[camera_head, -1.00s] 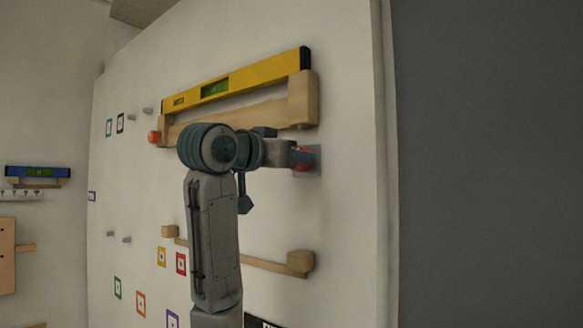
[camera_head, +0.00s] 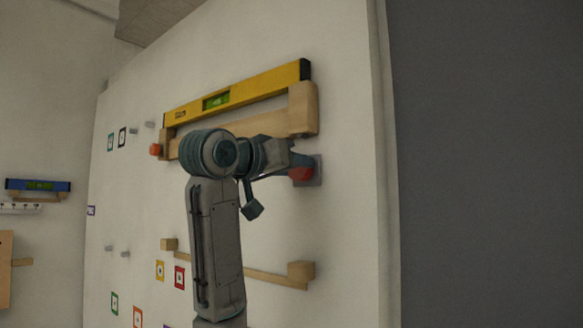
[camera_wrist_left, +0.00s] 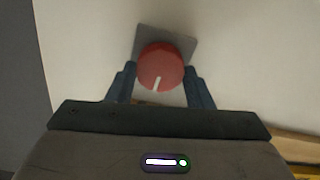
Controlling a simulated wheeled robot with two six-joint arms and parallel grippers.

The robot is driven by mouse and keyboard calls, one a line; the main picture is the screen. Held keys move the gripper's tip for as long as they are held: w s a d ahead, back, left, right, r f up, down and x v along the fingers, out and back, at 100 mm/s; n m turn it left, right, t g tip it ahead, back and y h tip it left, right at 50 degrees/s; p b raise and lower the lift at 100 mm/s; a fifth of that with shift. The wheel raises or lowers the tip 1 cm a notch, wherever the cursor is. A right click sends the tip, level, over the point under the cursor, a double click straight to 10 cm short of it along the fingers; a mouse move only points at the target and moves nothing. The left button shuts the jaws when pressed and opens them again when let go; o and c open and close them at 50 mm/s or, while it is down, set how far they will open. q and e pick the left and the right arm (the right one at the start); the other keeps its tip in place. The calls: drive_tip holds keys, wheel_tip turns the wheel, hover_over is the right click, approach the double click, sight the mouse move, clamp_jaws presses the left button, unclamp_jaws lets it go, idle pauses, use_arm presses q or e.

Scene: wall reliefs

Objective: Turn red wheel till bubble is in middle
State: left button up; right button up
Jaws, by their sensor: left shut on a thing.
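The red wheel (camera_head: 301,174) sits on a grey square plate on the wall, below the right end of the yellow spirit level (camera_head: 240,92). In the left wrist view the red wheel (camera_wrist_left: 161,67) shows a white mark pointing down toward my gripper. My left gripper (camera_head: 288,165) is shut on the wheel, with a dark finger (camera_wrist_left: 161,84) at each side of it. The level rests on a wooden bracket (camera_head: 255,121) and slopes up to the right. Its green vial (camera_head: 216,101) is visible, but the bubble is too small to place surely. My right gripper is out of view.
An orange-red knob (camera_head: 155,149) stands by the bracket's left end. A lower wooden rail (camera_head: 265,277), coloured square markers (camera_head: 180,277) and grey pegs are on the same wall. A blue level (camera_head: 38,185) hangs on the far left wall.

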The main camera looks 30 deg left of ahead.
use_arm(q)
drive_tip(key=o, duration=1)
drive_tip(key=s+b, duration=0.1)
drive_tip(key=s, duration=0.2)
drive_tip(key=s+b, duration=0.2)
drive_tip(key=s, duration=0.2)
drive_tip(key=s+a+b, duration=0.1)
drive_tip(key=s+b, duration=0.1)
drive_tip(key=s, duration=0.1)
drive_tip(key=shift+s, duration=0.4)
